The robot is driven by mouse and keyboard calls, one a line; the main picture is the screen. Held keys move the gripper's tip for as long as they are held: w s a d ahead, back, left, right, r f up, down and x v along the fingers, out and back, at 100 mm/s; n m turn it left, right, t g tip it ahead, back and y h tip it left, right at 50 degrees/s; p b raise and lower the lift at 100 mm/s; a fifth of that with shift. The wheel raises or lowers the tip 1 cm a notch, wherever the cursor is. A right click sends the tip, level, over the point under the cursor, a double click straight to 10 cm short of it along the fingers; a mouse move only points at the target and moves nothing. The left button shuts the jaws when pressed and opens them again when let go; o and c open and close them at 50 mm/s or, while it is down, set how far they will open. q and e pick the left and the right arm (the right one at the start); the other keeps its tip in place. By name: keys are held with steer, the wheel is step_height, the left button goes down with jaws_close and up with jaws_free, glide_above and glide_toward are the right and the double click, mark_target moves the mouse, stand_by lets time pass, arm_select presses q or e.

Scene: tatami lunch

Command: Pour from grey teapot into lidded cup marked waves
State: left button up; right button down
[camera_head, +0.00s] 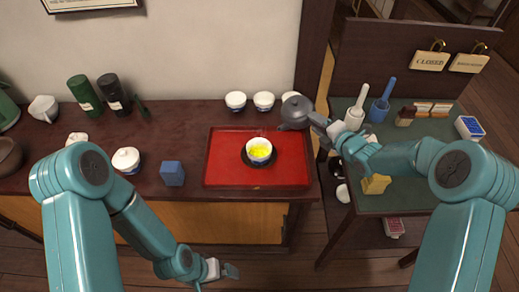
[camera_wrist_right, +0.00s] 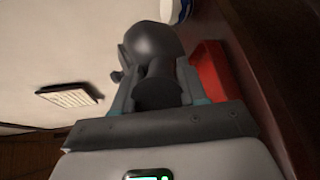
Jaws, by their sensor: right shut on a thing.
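My right gripper (camera_head: 317,121) is shut on the grey teapot (camera_head: 296,109), holding it above the back right corner of the red tray (camera_head: 220,168). The right wrist view shows the teapot's round body (camera_wrist_right: 152,42) beyond the jaws and a dark part of it between the fingers. Its spout side faces the tray. An open white cup (camera_head: 259,146) with yellow-green liquid stands on a dark saucer on the tray, left of and nearer than the teapot. I cannot read a wave mark on it. My left gripper (camera_head: 230,271) is low in front of the counter, holding nothing visible.
White and blue cups (camera_head: 264,101) stand behind the tray. A white lidded cup (camera_head: 126,160) and a blue box (camera_head: 172,173) stand left of it. Dark canisters (camera_head: 84,93) are farther left. A green side table (camera_head: 420,190) with utensils stands right.

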steer(key=shift+s+r, duration=0.1)
steer(key=shift+r, duration=0.1)
steer(key=r+p, duration=0.1)
steer(key=p, duration=0.1)
steer(key=shift+d+r+m+g+p, duration=0.2)
steer(key=shift+m+g+p, duration=0.1)
steer(key=shift+m, duration=0.1)
steer(key=shift+w+d+f+y+p, duration=0.15)
steer(key=shift+w+y+p, duration=0.15)
steer(key=shift+w, duration=0.1)
steer(key=shift+r+m, duration=0.2)
steer(key=shift+m, duration=0.1)
steer(key=p, duration=0.3)
steer(key=shift+w+d+r+m+g, duration=0.2)
steer(key=shift+m+g, duration=0.2)
steer(key=shift+w+p, duration=0.1)
steer(key=shift+p, duration=0.25)
steer(key=shift+a+m+y+p, duration=0.1)
steer(key=shift+m+y+p, duration=0.2)
steer(key=shift+y+p, duration=0.1)
steer(key=shift+f, duration=0.2)
